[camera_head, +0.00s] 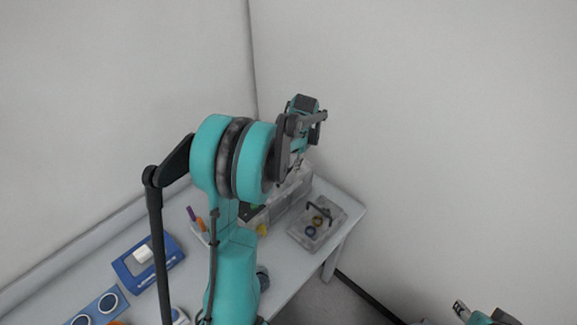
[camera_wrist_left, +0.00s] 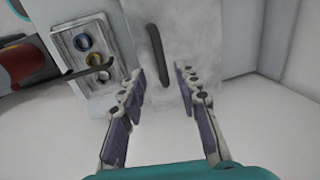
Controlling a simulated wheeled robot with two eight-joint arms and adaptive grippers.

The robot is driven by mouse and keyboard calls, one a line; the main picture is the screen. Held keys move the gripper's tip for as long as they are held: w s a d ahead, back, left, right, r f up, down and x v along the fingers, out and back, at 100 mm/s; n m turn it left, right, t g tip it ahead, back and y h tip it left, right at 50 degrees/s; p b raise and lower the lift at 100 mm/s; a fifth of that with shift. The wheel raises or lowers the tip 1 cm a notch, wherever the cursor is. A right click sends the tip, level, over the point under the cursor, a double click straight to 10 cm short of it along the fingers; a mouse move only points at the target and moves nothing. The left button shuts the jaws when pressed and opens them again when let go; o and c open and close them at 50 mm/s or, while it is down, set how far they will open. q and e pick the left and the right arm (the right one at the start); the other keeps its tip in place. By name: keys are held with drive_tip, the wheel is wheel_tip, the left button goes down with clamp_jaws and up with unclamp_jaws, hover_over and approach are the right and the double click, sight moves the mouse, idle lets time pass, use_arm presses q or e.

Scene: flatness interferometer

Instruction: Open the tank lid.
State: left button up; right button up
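In the left wrist view a pale, translucent lid (camera_wrist_left: 195,50) with a dark bar handle (camera_wrist_left: 155,56) lies ahead of my left gripper (camera_wrist_left: 159,72). The gripper's two fingers are apart, with the near end of the handle between their tips in the picture. Nothing is held, and I cannot tell the height gap. In the head view the clear tank (camera_head: 290,202) stands at the back of the table, partly hidden by my left arm. My left gripper (camera_head: 297,162) is above it, mostly hidden. My right gripper (camera_head: 480,314) is cut off at the bottom right, away from the table.
A clear box (camera_head: 330,230) with a dark handle and coloured rings stands right of the tank; it shows left in the wrist view (camera_wrist_left: 65,42). A blue device (camera_head: 148,262) and a blue panel (camera_head: 97,306) lie at the table's left. Walls are close behind.

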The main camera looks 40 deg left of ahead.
sight(287, 171)
use_arm(q)
drive_tip(key=f, duration=0.2)
drive_tip(key=a+f, duration=0.1)
drive_tip(key=shift+w, duration=0.3)
drive_tip(key=shift+s+f, duration=0.15)
drive_tip(key=shift+f, duration=0.4)
clamp_jaws()
drive_tip(key=shift+a+r, duration=0.1)
